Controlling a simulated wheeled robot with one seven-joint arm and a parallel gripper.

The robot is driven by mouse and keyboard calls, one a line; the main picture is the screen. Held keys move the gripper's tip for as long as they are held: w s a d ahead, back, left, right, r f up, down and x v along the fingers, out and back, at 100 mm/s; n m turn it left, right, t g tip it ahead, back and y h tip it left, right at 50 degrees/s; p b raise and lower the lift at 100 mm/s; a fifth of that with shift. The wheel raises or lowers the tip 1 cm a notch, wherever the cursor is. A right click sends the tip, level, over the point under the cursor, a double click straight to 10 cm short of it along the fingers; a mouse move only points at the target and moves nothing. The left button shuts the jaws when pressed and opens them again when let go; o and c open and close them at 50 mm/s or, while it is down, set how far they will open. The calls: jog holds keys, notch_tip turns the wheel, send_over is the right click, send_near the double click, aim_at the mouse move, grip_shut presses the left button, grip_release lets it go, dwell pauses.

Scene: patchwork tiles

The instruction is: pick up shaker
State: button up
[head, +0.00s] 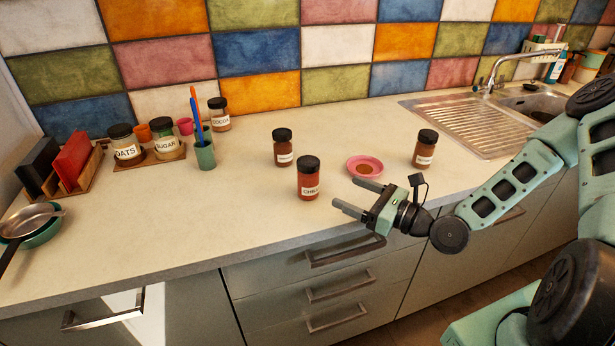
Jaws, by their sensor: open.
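Several small jars with dark lids stand upright on the counter; I cannot tell which one is the shaker. One labelled like "CHILI" (308,180) is nearest my gripper. A second reddish-brown jar (283,149) stands behind it to the left. A third jar (424,150) stands to the right, past a pink dish (365,167). My gripper (343,194) is open and empty, near the counter's front edge. Its fingers point left, to the right of the chili jar and apart from it.
A jar labelled cocoa (219,116), a teal cup of pens (204,153) and a tray with oats (125,146) and sugar (167,140) jars stand left. A sink (475,125) is at the right. The counter's left front (190,230) is clear.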

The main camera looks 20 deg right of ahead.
aim_at(318, 181)
jog(key=p+x, duration=0.1)
jog(key=x, duration=0.5)
jog(key=shift+w+a, duration=0.2)
jog(key=shift+w, duration=0.05)
jog(key=p+x, duration=0.1)
jog(key=x, duration=0.1)
jog(key=p+x, duration=0.1)
jog(key=x, duration=0.1)
jog(key=shift+a+r+p, duration=0.1)
jog(key=shift+a+p, duration=0.3)
jog(key=shift+a, duration=0.1)
jog(key=shift+w+a, duration=0.2)
jog(key=shift+w, duration=0.2)
jog(key=c, duration=1.2)
